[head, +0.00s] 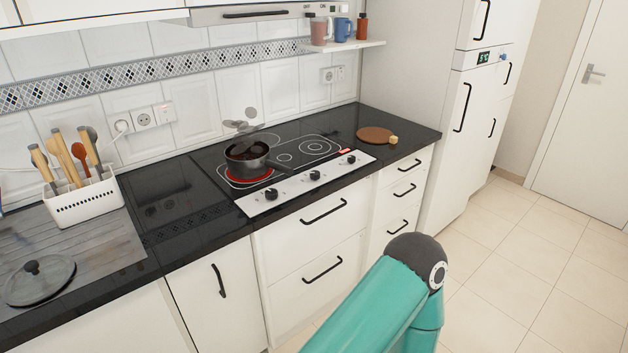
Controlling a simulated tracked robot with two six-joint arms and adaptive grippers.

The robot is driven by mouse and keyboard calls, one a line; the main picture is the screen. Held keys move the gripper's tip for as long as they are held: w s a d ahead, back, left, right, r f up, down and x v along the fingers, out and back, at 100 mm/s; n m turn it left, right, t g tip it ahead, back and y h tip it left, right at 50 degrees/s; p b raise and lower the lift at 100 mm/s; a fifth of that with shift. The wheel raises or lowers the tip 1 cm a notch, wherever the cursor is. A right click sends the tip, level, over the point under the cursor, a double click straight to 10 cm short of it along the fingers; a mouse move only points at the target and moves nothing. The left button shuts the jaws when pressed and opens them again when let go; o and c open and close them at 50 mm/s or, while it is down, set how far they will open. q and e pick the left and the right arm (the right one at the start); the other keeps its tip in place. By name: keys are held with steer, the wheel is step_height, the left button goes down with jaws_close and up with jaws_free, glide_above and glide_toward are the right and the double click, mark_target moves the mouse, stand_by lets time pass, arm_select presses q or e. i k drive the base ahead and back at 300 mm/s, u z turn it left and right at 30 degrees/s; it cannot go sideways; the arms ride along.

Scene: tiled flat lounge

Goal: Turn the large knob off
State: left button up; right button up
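The cooktop (300,133) is set in the black counter, with a white control strip (293,187) along its front edge. Three dark knobs stand on the strip: a left knob (270,194), a middle knob (315,175) and a right knob (351,159). The left one looks biggest, but it is also nearest; I cannot tell for sure which is the large one. A dark pot (246,162) sits on the front left burner, which glows red around its base. Grey puffs rise above it. Neither gripper is in view; only a teal arm link of mine shows at the bottom.
A white utensil holder (90,201) and a glass lid (38,280) are on the counter at left. A round wooden board (375,135) lies right of the cooktop. Closed drawers (311,245) are below. The tiled floor (530,270) at right is clear.

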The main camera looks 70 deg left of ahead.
mark_target(271, 194)
steer(key=z, duration=0.05)
steer(key=i, duration=1.25)
steer(key=u, duration=2.35)
steer(key=i, duration=0.15)
steer(key=u, duration=2.05)
steer(key=i, duration=1.05)
steer(key=z, duration=0.6)
